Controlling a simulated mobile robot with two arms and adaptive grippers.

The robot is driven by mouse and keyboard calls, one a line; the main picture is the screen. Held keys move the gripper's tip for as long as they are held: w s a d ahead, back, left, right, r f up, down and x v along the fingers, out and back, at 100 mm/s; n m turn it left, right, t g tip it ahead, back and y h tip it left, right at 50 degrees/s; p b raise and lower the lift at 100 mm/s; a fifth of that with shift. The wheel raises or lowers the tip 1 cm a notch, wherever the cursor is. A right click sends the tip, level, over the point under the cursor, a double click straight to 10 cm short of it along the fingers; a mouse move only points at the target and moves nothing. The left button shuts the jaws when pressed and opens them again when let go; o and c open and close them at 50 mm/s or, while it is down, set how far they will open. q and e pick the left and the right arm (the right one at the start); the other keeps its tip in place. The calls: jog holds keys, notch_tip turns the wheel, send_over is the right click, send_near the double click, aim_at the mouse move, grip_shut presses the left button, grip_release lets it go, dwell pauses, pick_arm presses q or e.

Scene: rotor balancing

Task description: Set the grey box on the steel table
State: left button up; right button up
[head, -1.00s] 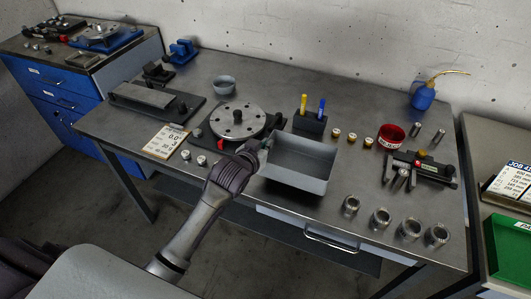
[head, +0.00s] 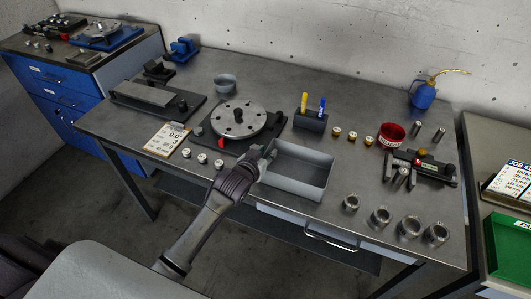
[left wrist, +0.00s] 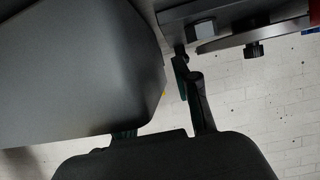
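The grey box (head: 312,190) is an open, empty tray near the front edge of the steel table (head: 350,90). It looks upright and seems to rest on the tabletop. My left gripper (head: 266,156) is at the box's left end. In the left wrist view the box (left wrist: 75,70) fills the upper left and hides most of one finger. The other finger of the left gripper (left wrist: 160,90) stands apart from the box, with a bright gap between, so the gripper looks open around the wall. My right gripper is not in view.
The rotor (head: 237,118) on its black base is close behind and left of the box. A pen holder (head: 310,121) stands behind it. Several steel rings (head: 381,216) lie to the right, and small weights (head: 202,158) and a card (head: 166,139) to the left.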

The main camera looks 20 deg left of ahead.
pick_arm(q)
jog(key=shift+r, duration=0.15)
jog(key=v, duration=1.2)
